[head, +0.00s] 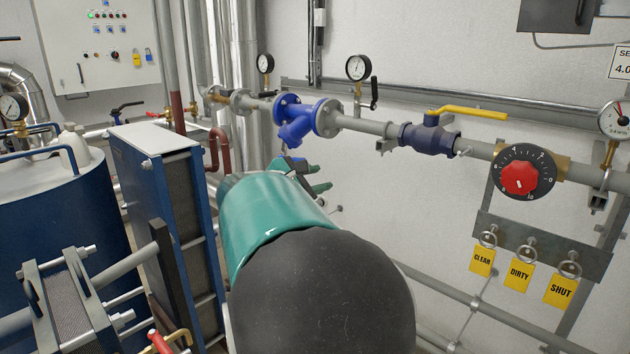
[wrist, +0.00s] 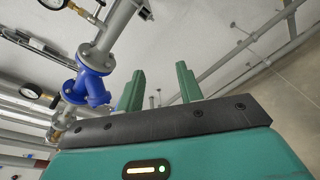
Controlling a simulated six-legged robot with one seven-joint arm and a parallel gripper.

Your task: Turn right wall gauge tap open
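Several round white dial gauges stand on the wall pipe. One gauge (head: 358,68) is right of the blue strainer (head: 298,118), with an upright black tap lever (head: 374,92) beside its stem. Another gauge (head: 265,63) is left of the strainer, and a third (head: 615,120) is at the right edge on a brass fitting. I cannot tell which one the task names. My gripper (head: 316,178) is below the strainer, clear of the gauges. In the wrist view my gripper (wrist: 160,68) has its green fingers apart with nothing between them. A gauge (wrist: 52,4) is cut off at upper left.
A yellow-handled valve (head: 430,135) and a red knob (head: 519,180) sit on the pipe at right. Yellow tags (head: 519,276) hang below it. A blue-framed plate exchanger (head: 160,190) and blue tank (head: 60,230) stand at left. The wall below the pipe is mostly bare.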

